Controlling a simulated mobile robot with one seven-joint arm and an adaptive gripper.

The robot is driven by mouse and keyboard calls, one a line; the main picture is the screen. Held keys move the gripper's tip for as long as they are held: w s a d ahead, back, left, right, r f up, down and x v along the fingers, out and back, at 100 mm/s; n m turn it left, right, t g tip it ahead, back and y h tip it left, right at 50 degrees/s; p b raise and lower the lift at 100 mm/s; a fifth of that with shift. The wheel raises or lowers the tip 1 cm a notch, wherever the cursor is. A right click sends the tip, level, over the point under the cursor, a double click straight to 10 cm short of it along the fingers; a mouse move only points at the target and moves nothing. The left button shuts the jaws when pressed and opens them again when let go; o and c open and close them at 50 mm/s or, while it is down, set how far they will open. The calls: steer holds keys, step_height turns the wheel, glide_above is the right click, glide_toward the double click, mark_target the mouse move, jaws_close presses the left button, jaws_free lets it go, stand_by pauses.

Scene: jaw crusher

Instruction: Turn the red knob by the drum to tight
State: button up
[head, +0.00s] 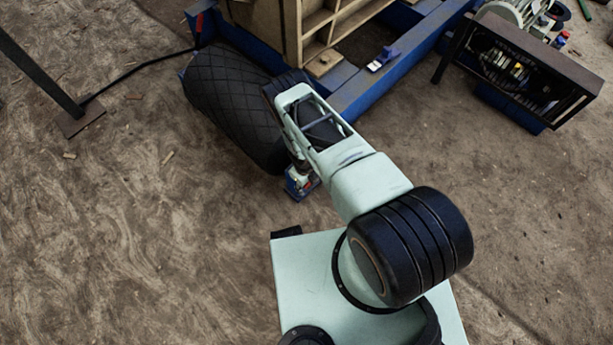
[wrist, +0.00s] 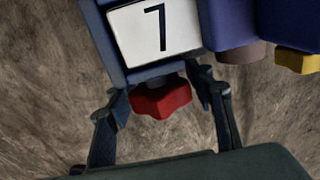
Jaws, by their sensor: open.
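The red knob (wrist: 162,98) is in the middle of the wrist view, below a blue housing with a white plate marked 7 (wrist: 155,30). My gripper (wrist: 164,110) is open, with one finger on each side of the knob. The knob sits between the fingertips; whether they touch it I cannot tell. In the head view the black quilted drum (head: 225,105) lies left of my arm. My fingers are not clear in that view.
A blue frame (head: 385,80) with a wooden box structure (head: 268,30) stands behind the drum. A dark guarded unit (head: 525,70) is at upper right. A dark post (head: 40,75) stands at left. A yellow part (wrist: 297,62) is right of the knob. Bare ground lies left.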

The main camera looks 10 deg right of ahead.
steer(key=r, duration=0.8)
steer(key=shift+s+a+r, duration=0.25)
steer(key=shift+a+r, duration=0.1)
